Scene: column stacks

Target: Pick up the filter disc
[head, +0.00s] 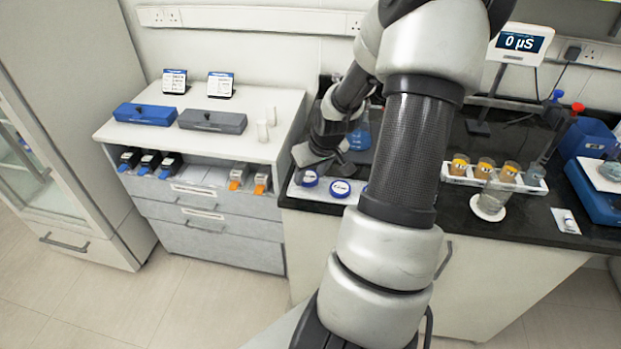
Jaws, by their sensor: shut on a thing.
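My gripper (318,166) is low over the left end of the dark bench, close above and behind the round purple-rimmed containers. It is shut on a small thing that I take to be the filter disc. The disc itself cannot be made out, as the fingers and wrist hide it. One purple-rimmed container (308,178) stands just below the gripper. A second one (340,188) with a white labelled top stands to its right. A third at the right is mostly hidden by my arm.
A white cabinet (150,135) with blue and grey boxes stands left of the dark bench (520,210). A blue-liquid flask (360,135) is close behind my gripper.

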